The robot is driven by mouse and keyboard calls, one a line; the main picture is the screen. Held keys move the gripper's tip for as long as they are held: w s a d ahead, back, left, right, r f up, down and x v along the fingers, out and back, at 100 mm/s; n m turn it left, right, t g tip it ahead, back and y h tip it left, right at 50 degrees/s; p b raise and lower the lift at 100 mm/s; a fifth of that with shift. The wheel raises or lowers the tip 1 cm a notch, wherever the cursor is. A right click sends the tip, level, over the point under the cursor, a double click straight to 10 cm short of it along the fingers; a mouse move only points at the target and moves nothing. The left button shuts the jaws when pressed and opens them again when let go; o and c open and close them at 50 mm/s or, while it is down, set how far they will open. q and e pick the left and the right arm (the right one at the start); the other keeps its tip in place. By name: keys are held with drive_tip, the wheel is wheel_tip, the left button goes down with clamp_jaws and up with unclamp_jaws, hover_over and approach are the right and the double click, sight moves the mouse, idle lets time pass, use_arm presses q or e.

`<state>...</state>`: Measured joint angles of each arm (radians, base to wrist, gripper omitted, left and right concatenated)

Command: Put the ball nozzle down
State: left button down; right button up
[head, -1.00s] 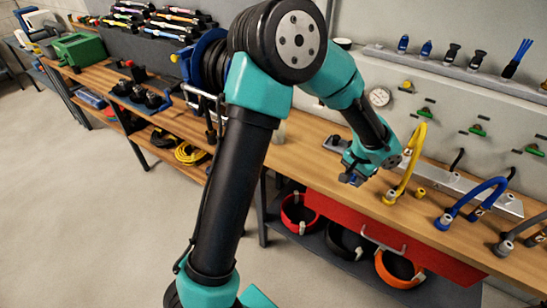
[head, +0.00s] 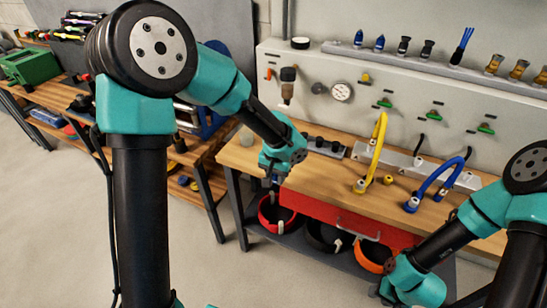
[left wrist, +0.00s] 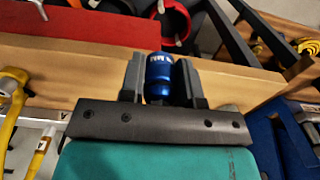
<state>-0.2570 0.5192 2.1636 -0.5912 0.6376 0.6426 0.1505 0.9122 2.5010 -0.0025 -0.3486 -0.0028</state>
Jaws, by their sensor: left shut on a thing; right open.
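My left gripper (head: 272,178) is shut on a blue nozzle, near the left end of the workbench's front edge. In the left wrist view the nozzle (left wrist: 160,75) is a short blue cylinder with white lettering, upright between the two dark fingers (left wrist: 160,82). Whether it touches the wood, I cannot tell. In the head view it is mostly hidden by the gripper. The wooden workbench (head: 325,190) lies around and below it. My right gripper (head: 388,294) is open, low at the bottom right before the bench; its fingers barely show.
A yellow hose (head: 377,145) and a blue hose (head: 432,180) arch over the bench to the right. A dark holder strip (head: 324,147) lies behind the left gripper. Several nozzles stand on the wall shelf (head: 400,57). Bins sit below, including a red one (head: 268,215).

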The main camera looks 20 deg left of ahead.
use_arm(q)
drive_tip(key=w+a, duration=0.1)
drive_tip(key=w, duration=0.3)
drive_tip(key=w+a+f, duration=0.1)
drive_tip(key=w+a, duration=0.1)
drive_tip(key=w, duration=0.3)
drive_tip(key=w+a, duration=0.1)
drive_tip(key=w, duration=0.4)
drive_tip(key=shift+w+a+f, duration=0.2)
drive_tip(key=shift+a, duration=0.2)
drive_tip(key=shift+w+a, duration=0.15)
drive_tip(key=shift+w, duration=0.15)
drive_tip(key=shift+f, duration=1.8)
drive_tip(key=shift+f, duration=0.1)
drive_tip(key=c, duration=0.8)
unclamp_jaws()
wheel_tip(320, 180, up, 12)
drive_tip(key=shift+r, duration=0.15)
